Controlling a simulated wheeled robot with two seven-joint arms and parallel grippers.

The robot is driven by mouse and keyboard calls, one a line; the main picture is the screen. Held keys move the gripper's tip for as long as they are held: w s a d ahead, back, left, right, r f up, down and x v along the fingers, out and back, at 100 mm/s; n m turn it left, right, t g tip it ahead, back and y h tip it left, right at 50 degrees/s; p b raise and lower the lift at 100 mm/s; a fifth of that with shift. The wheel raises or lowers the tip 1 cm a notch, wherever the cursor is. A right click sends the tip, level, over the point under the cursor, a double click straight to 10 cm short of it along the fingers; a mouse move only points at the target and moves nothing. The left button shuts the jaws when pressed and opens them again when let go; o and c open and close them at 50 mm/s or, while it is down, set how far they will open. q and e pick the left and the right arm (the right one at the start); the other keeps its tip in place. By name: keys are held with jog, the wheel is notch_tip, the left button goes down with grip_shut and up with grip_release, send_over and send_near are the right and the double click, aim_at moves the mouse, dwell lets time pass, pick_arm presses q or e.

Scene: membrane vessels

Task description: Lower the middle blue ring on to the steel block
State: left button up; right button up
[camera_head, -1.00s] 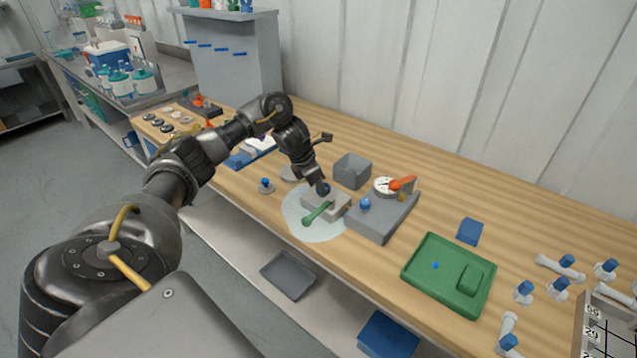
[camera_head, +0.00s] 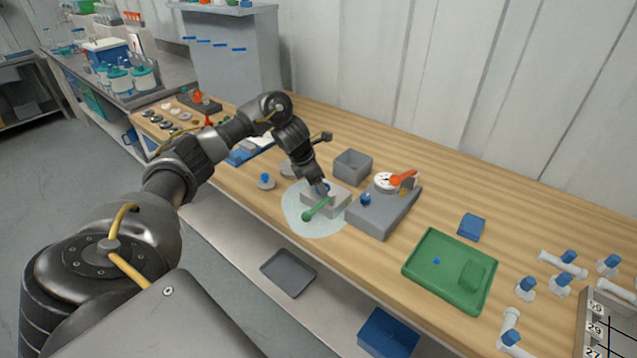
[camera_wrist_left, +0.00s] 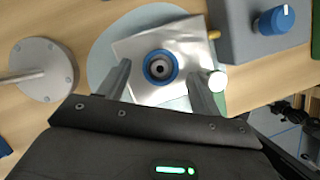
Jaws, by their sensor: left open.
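The steel block (camera_head: 341,200) sits on a pale round mat (camera_head: 295,211) on the bench. It also fills the middle of the left wrist view (camera_wrist_left: 130,50) as a shiny square plate. A blue ring (camera_wrist_left: 148,68) with a grey centre lies flat on its top face, as far as I can tell; it shows small in the head view (camera_head: 326,186). My left gripper (camera_head: 323,191) is low over the block. In the wrist view its two fingers (camera_wrist_left: 161,75) are spread on either side of the ring, with visible gaps. My right gripper is out of view.
A grey unit (camera_head: 383,213) with a dial and blue knob stands close right. A grey open box (camera_head: 352,167) is behind. A blue-topped round piece (camera_head: 265,182) stands left. A green tray (camera_head: 448,290) lies further right.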

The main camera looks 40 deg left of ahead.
pick_arm(q)
jog(key=p+v, duration=0.2)
jog(key=v, duration=0.8)
jog(key=shift+s+r, duration=0.25)
jog(key=shift+r, duration=0.1)
dwell(0.3)
